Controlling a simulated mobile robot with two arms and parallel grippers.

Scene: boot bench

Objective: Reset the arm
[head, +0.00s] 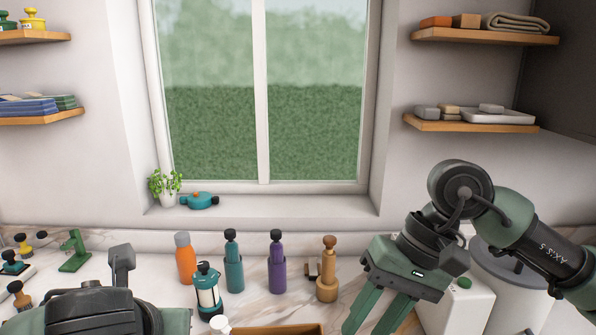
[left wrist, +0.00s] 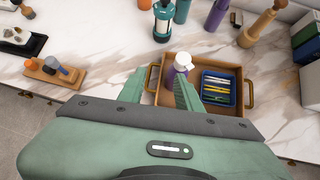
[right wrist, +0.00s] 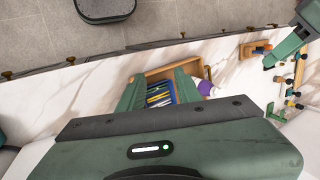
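My right gripper (head: 364,322) reaches down from the right in the head view, its two green fingers apart with nothing between them. In the right wrist view the open fingers (right wrist: 160,78) point towards a wooden tray (right wrist: 167,71) holding a blue box (right wrist: 158,96) of pens. My left gripper shows only its back at the bottom left of the head view. In the left wrist view its fingers (left wrist: 160,82) are apart and empty over the left part of the tray (left wrist: 226,67). A purple bottle with a white cap (left wrist: 182,61) stands in the tray near the right finger.
An orange bottle (head: 184,260), teal lantern (head: 207,290), teal mill (head: 233,265), purple mill (head: 277,265) and wooden mill (head: 327,272) stand on the marble counter. A white box (head: 462,303) is beside my right arm. A window (head: 264,95) and shelves (head: 484,37) are behind.

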